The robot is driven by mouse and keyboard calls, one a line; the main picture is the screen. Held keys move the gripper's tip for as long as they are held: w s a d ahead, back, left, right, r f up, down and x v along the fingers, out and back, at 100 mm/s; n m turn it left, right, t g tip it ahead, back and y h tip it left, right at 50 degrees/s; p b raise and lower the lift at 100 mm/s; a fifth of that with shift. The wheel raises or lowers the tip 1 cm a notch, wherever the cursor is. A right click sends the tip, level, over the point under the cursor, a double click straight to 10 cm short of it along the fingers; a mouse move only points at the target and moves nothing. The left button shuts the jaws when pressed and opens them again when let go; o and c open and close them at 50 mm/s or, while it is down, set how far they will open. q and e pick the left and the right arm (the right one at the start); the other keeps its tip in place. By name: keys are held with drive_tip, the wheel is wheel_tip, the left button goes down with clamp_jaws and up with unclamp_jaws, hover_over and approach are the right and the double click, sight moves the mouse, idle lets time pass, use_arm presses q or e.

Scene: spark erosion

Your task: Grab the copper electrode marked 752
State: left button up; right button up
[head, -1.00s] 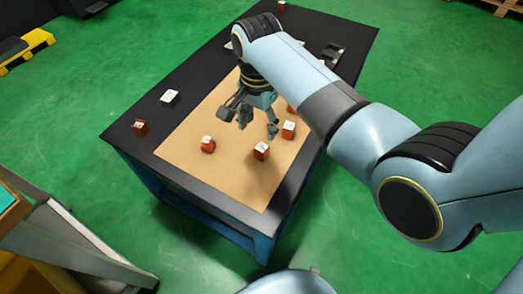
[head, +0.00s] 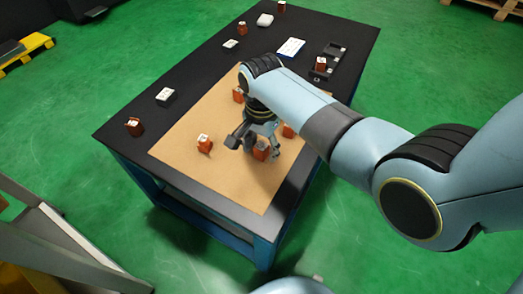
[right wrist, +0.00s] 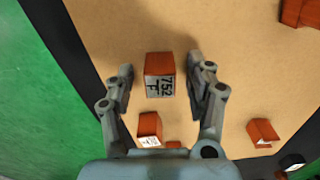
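The copper electrode marked 752 (right wrist: 160,76) is a red-brown block with a white label that also carries a letter F. It stands on the tan mat (head: 190,158) near the mat's right edge in the head view, partly hidden by my fingers (head: 262,155). My right gripper (right wrist: 161,72) is open, with one finger on each side of the electrode. A gap shows on both sides in the right wrist view. In the head view my right gripper (head: 261,147) is low over the mat. My left gripper is not in view.
Other copper electrodes stand on the mat, at left (head: 204,144), behind (head: 238,95) and close beside the gripper (head: 288,130). More stand on the dark table (head: 205,82), one at its left corner (head: 134,126). A white-topped block (head: 166,96) lies at left.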

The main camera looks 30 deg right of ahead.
clamp_jaws()
idle(0.3)
